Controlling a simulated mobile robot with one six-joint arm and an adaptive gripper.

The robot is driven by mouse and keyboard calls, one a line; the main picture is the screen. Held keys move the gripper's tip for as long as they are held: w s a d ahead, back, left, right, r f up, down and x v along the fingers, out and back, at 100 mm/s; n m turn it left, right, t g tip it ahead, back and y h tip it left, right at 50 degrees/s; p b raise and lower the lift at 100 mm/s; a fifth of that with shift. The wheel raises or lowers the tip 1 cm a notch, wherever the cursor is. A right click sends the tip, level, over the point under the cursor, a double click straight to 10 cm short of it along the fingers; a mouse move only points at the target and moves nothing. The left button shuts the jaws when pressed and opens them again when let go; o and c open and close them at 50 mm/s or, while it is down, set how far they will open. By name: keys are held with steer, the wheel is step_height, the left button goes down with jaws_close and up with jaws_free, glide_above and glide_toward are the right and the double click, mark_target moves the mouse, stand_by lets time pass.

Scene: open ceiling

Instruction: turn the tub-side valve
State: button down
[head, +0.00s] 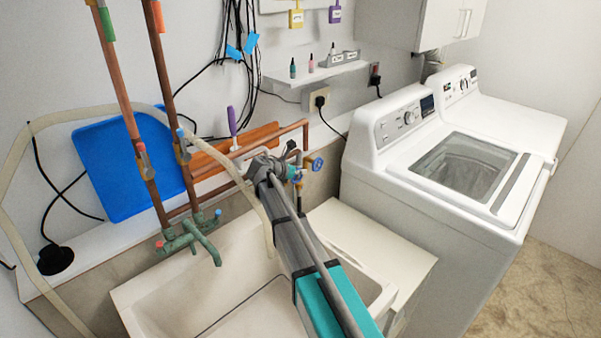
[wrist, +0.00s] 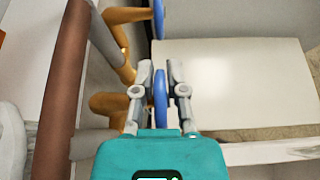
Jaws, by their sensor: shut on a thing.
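My gripper (wrist: 160,68) is shut on a blue valve wheel (wrist: 161,97). The wheel stands edge-on between the two fingers, on a brass valve body (wrist: 115,104). A second blue wheel (wrist: 158,18) on another brass valve (wrist: 128,15) shows just beyond the fingertips, apart from them. In the head view, one blue wheel (head: 317,164) shows to the right of my gripper (head: 290,170). The held wheel is on the sink side of it, mostly hidden by my gripper and wrist.
Copper pipes (wrist: 62,85) run close left of the gripper. The utility sink (head: 160,300) and a pale counter (head: 385,245) lie below. A white washer (head: 375,185) stands to the right. A cream hose (head: 75,115) loops down into the sink.

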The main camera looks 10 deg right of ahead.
steer(key=c, duration=0.7)
jaws_free()
steer(key=shift+w+r+g+y+p, duration=0.1)
steer(key=shift+g+y+p, duration=0.25)
steer(key=shift+p, duration=0.45)
